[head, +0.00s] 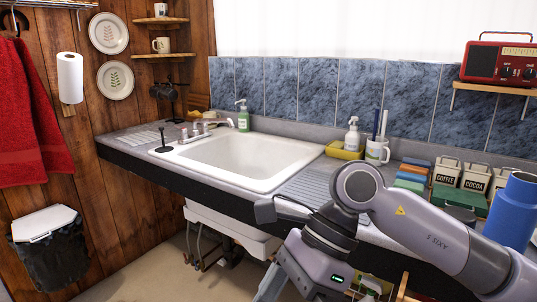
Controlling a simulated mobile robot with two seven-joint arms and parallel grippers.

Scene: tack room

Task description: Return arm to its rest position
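My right arm (425,225) comes in from the right edge, in grey and lilac. It bends at a round joint in front of the counter, and a lower link with a small green light runs down toward the bottom edge. A dark grey part (265,210) sticks out to the left of the bend, before the counter's front edge. I cannot make out the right gripper's fingertips or whether they hold anything. My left arm and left gripper do not show.
A white sink (245,158) is set in the grey counter. A soap bottle (352,136), white mug (377,151), canisters (475,177) and blue cylinder (511,212) stand at the right. A red radio (498,62) sits on a shelf. A bin (50,250) is at lower left.

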